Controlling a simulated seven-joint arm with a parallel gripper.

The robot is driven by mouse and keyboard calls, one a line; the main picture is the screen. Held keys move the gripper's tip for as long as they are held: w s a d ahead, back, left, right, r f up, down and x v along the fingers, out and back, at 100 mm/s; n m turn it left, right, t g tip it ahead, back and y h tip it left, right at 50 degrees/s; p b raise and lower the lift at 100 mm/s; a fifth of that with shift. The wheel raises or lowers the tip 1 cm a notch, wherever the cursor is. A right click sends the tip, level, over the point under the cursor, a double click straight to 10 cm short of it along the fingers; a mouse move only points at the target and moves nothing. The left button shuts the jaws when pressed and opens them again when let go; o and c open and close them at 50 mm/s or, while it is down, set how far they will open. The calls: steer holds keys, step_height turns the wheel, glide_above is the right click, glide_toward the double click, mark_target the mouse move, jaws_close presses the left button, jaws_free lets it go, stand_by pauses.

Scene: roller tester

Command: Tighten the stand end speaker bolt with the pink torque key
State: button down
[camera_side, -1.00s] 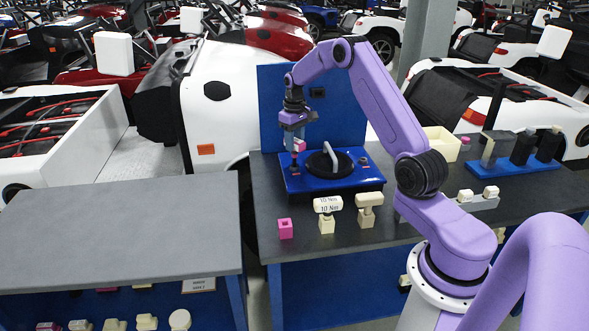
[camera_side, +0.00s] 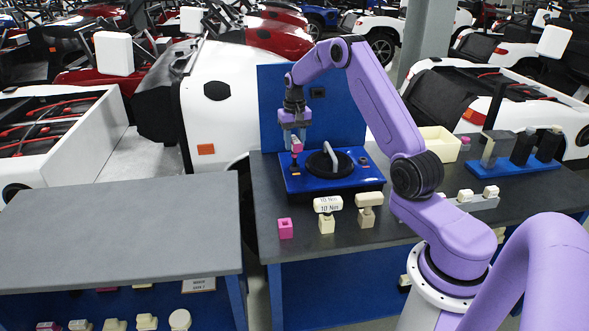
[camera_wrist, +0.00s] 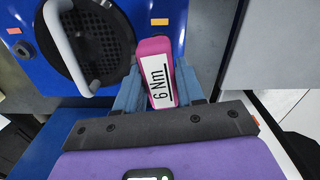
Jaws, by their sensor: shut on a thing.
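The pink torque key (camera_side: 296,145), labelled "6 Nm" in the wrist view (camera_wrist: 160,76), is held in my gripper (camera_side: 293,133). The jaws, also in the wrist view (camera_wrist: 160,92), are shut on it from both sides. The key points down above the left end of the blue speaker plate (camera_side: 330,184) in the side view. The black round speaker (camera_side: 318,166) with its grey handle (camera_side: 330,157) sits to the right of the key. The bolt under the key is too small and covered to make out; I cannot tell if the key touches it.
On the bench front stand a pink socket block (camera_side: 285,228) and two cream keys, one marked "10 Nm" (camera_side: 328,204) and another beside it (camera_side: 369,205). A cream bin (camera_side: 440,143) and a blue rack (camera_side: 512,167) stand to the right. A blue panel rises behind the plate.

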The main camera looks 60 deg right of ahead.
steer(key=m, duration=0.3)
steer(key=shift+m, duration=0.3)
steer(key=shift+n, duration=0.4)
steer(key=shift+r, duration=1.55)
steer(key=shift+r, duration=1.95)
steer(key=n, duration=0.6)
